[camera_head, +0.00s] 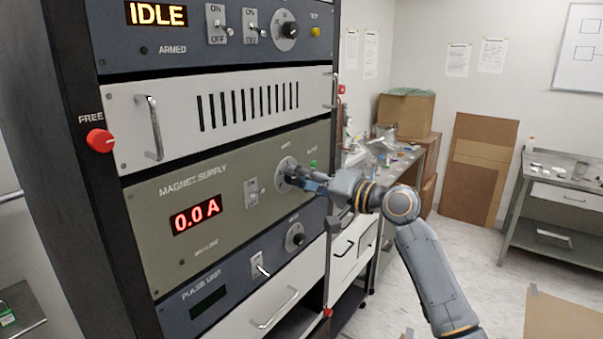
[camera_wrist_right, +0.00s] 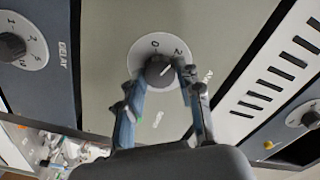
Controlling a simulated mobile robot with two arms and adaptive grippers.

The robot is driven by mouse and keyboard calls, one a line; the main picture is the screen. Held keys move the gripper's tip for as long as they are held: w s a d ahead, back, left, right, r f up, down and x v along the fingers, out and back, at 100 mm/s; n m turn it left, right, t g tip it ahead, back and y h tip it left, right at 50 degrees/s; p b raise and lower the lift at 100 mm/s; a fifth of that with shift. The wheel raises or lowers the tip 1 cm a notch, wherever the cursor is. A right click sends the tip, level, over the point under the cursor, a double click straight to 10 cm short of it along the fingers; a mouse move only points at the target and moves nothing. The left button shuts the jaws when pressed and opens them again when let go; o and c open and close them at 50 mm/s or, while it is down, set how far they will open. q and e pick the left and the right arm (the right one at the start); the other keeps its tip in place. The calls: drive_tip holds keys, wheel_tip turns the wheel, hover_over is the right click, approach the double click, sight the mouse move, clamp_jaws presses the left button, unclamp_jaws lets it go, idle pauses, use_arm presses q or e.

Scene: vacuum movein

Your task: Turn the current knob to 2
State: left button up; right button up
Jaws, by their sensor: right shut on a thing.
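The current knob (camera_wrist_right: 158,70) is a dark round knob on a white dial in the MAGNET SUPPLY panel (camera_head: 150,213). The wrist view shows the numbers 0 and 2 on the dial near the knob. A light mark on the knob slants to the upper right; its exact reading is hard to tell. The panel's red display (camera_head: 196,215) reads 0.0 A. My right gripper (camera_head: 294,177) is at the dial and hides most of the knob in the head view. In the wrist view its two fingers (camera_wrist_right: 161,77) are on either side of the knob, shut on it.
A toggle switch (camera_head: 253,191) sits left of the dial. The PULSE UNIT panel with its own knob (camera_head: 295,238) is below, and a vented panel with handles (camera_head: 154,128) is above. Open floor lies to the right of the rack.

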drive_tip(key=shift+r+m+p, duration=0.1)
drive_tip(key=shift+m+p, duration=0.3)
drive_tip(key=shift+m, duration=0.4)
drive_tip(key=o, duration=1.2)
drive_tip(key=shift+c, duration=0.2)
drive_tip(key=v, duration=1.2)
drive_tip(key=shift+w, duration=0.1)
